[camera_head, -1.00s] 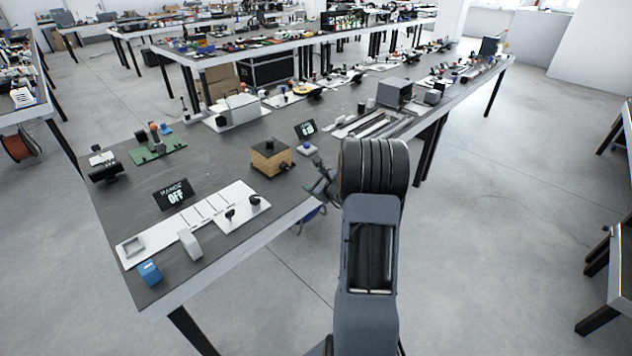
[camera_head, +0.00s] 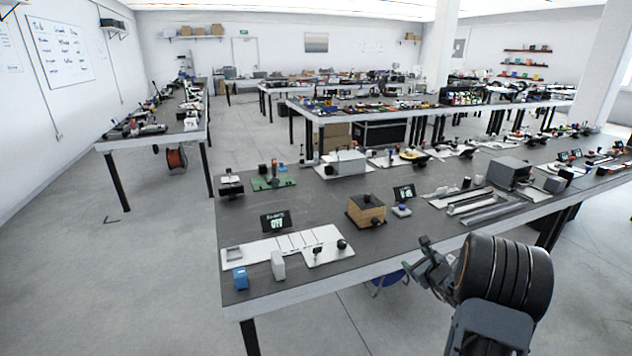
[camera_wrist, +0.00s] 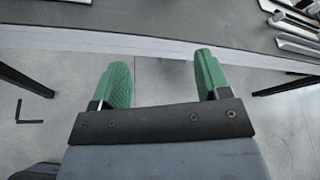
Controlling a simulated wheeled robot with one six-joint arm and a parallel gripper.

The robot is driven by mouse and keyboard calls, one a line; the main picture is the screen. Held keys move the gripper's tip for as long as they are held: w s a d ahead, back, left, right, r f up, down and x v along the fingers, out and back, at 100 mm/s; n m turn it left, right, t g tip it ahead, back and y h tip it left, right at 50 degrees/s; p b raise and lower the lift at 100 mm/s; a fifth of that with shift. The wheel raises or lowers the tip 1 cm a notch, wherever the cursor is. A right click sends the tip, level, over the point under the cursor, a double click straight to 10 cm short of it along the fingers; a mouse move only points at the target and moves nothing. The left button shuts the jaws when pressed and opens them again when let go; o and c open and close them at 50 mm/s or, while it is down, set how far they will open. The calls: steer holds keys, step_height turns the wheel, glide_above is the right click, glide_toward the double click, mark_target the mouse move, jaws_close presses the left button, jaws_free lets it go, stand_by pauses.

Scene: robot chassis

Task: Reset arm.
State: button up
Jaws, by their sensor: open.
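My gripper shows in the wrist view (camera_wrist: 160,82) with its two green fingertips well apart and nothing between them. It points toward the front edge of the workbench, with grey floor behind the fingers. In the head view my gripper (camera_head: 424,254) is small and partly hidden by my dark arm, just off the front edge of the near workbench (camera_head: 330,222). My arm stands folded at the lower right of the head view.
The near bench holds a wooden box (camera_head: 366,211), a white panel board (camera_head: 262,254), a blue block (camera_head: 240,278), a green board (camera_head: 273,183) and a grey box (camera_head: 509,172). Another bench (camera_head: 150,142) stands at the left. Open floor lies at the lower left.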

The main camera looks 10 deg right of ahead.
steer(key=s+a+n+g+y, duration=0.3)
steer(key=s+a+n+g, duration=0.15)
steer(key=a+n, duration=0.3)
steer(key=s+a+n+g+y, duration=0.35)
steer(key=s+a+n, duration=0.3)
steer(key=a, duration=0.25)
steer(key=s+a+r+n+g+h+p, duration=0.2)
steer(key=s+a+r+n+h, duration=0.4)
steer(key=s+a+r+n, duration=0.4)
steer(key=s+r+n+p, duration=0.1)
steer(key=s+r+n, duration=0.2)
steer(key=n, duration=0.3)
steer(key=shift+s+a+r+n+g+h+p, duration=0.15)
steer(key=shift+s+n+g+h+p, duration=0.2)
steer(key=shift+s, duration=0.25)
